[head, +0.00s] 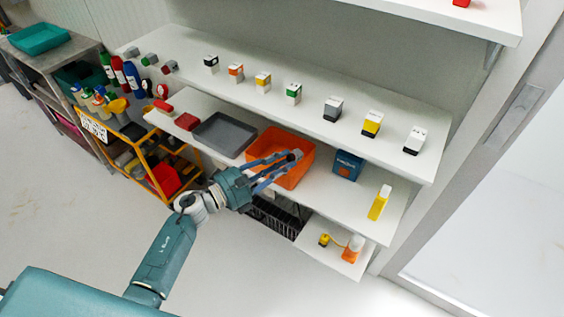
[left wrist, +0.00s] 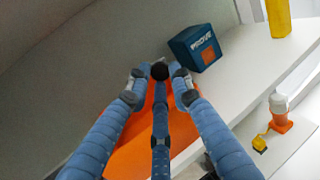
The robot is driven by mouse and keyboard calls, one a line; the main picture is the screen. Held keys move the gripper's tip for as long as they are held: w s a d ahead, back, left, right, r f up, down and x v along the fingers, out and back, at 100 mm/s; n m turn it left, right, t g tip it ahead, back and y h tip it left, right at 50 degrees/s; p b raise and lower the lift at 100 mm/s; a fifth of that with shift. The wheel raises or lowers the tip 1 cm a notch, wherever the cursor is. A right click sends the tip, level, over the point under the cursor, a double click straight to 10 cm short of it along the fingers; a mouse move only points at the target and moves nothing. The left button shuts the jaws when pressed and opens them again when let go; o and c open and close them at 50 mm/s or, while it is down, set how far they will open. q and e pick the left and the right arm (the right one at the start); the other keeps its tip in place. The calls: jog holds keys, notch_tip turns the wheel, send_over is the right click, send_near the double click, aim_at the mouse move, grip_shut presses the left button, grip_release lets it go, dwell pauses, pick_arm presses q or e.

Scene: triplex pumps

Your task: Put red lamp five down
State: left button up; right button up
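My left gripper (head: 293,156) is above the orange bin (head: 301,169) on the middle shelf. In the left wrist view its blue fingers (left wrist: 160,72) come close together at the tips, with a dark round shape between them. I cannot tell whether that is a fingertip or a held thing. No red shows at the fingers. Red lamp five cannot be made out for certain. Two small red things, one at the far left (head: 163,106) and one beside the grey tray (head: 187,121), lie on the middle shelf. My right gripper is not in view.
A grey tray (head: 224,134) stands left of the bin, and a dark blue box (head: 347,165) right of it. A yellow bottle (head: 379,203) stands near the shelf's right end. Several small blocks line the shelf above (head: 388,157). An orange-framed cart (head: 160,180) is at the left.

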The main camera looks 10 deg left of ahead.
pick_arm(q)
jog(key=shift+f, duration=0.35)
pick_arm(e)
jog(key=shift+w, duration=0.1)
